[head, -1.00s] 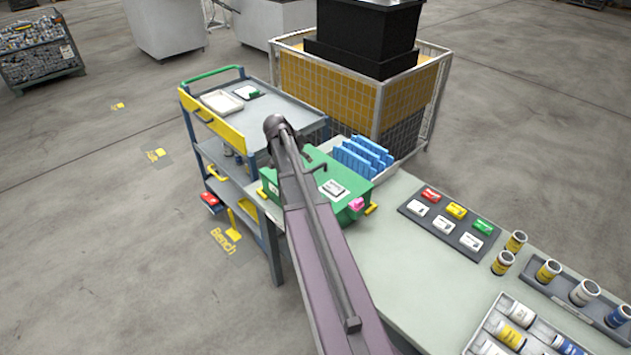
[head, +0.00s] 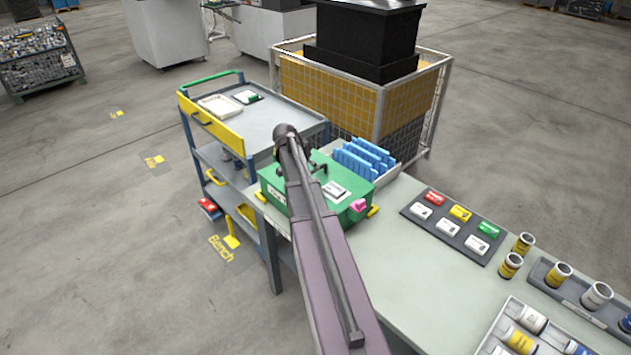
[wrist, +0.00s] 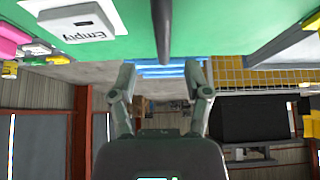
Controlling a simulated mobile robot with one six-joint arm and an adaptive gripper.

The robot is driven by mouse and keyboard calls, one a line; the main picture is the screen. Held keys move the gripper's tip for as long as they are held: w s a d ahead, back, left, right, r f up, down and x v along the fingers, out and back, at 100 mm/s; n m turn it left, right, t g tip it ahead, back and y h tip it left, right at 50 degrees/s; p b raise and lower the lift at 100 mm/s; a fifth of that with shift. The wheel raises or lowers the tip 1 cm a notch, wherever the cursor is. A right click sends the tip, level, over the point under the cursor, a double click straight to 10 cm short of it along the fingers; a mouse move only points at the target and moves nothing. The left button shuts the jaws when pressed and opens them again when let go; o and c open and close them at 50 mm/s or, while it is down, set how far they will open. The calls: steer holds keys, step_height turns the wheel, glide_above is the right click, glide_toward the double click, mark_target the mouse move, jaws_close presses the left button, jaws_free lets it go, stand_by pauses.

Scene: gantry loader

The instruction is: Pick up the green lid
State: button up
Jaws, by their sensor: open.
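The green lid (head: 358,186) tops a box at the far left end of the bench. It carries a white label plate, and a dark bar handle shows partly behind my arm. In the wrist view the green lid (wrist: 215,25) fills the top of the picture, with the dark handle (wrist: 163,30) hanging into the middle. My gripper (wrist: 164,78) is open and empty, its two fingers spread either side of the line of the handle. The fingers look apart from the handle. My arm hides the gripper in the head view.
A bin of blue dividers (head: 362,158) stands just behind the box. A grey trolley (head: 262,122) is at the left, and a mesh cage (head: 436,90) is behind. A dark tray (head: 437,232) of small boxes lies to the right, with bare bench between.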

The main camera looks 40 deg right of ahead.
mark_target(315, 175)
steer(key=shift+f, duration=0.1)
steer(key=b+x, duration=0.2)
steer(key=shift+w+f+b, duration=0.2)
steer(key=shift+f+b, duration=0.2)
steer(key=shift+f, duration=0.05)
steer(key=shift+b+x, duration=0.9)
steer(key=shift+x, duration=0.25)
steer(key=shift+d, duration=0.1)
jaws_close()
